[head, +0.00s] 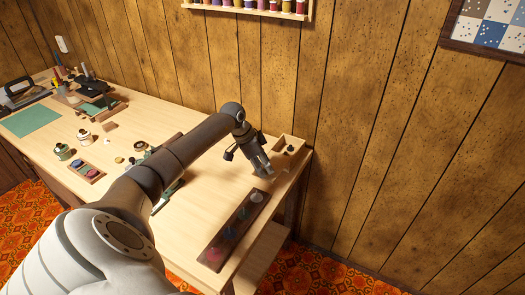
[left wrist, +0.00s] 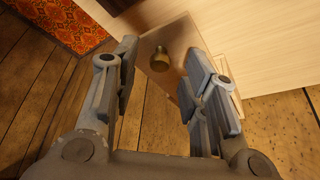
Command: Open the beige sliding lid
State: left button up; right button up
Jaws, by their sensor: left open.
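The beige sliding lid (left wrist: 165,34) lies in the left wrist view as a smooth, pale panel with a small round brass knob (left wrist: 160,59) on it. In the head view, the small light wooden box (head: 288,146) stands at the table's back right corner, with a dark knob-like spot on top. My left gripper (head: 263,168) is open beside the box's near left side. In the left wrist view, the knob appears between the spread fingers (left wrist: 162,55); I see no contact, and the depth gap is unclear. My right gripper is out of view.
A long dark tray (head: 232,230) with several round coloured items lies near the table's right edge. Another small tray (head: 88,171), jars and a green mat (head: 31,120) are at the left. The panelled wall (head: 350,110) is close behind the box. My left arm hides the table's middle.

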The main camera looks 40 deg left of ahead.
pick_arm(q)
jog(key=v, duration=1.1)
jog(key=shift+r, duration=0.25)
